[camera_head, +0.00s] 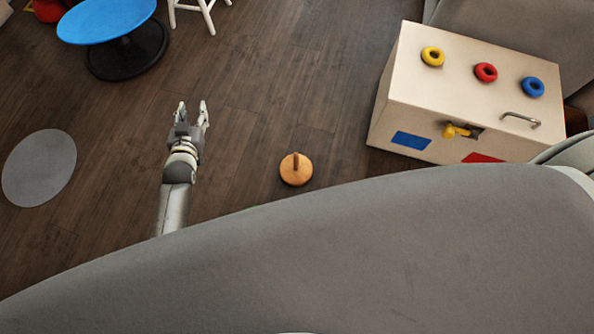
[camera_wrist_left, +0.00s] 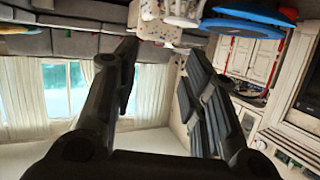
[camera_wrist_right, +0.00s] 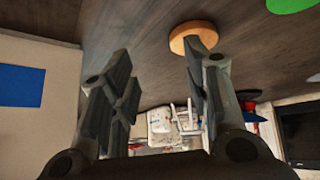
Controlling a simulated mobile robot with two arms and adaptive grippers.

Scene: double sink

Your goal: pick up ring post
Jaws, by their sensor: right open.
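The ring post (camera_head: 296,170) is a round wooden base with a short upright peg, standing on the dark wood floor near the centre of the head view. Its round base also shows at the top of the right wrist view (camera_wrist_right: 196,34), partly behind a finger. My left gripper (camera_head: 192,108) is open and empty, to the left of the post and apart from it. Its spread fingers show in the left wrist view (camera_wrist_left: 163,60). My right gripper (camera_wrist_right: 158,62) is open with nothing between its fingers; it is not visible in the head view.
A cream box (camera_head: 440,95) at the right carries yellow (camera_head: 432,57), red (camera_head: 486,72) and blue (camera_head: 533,87) rings. A blue round table (camera_head: 106,20) stands at upper left, a grey disc (camera_head: 39,168) below it. A large grey surface (camera_head: 330,260) covers the bottom. Floor around the post looks clear.

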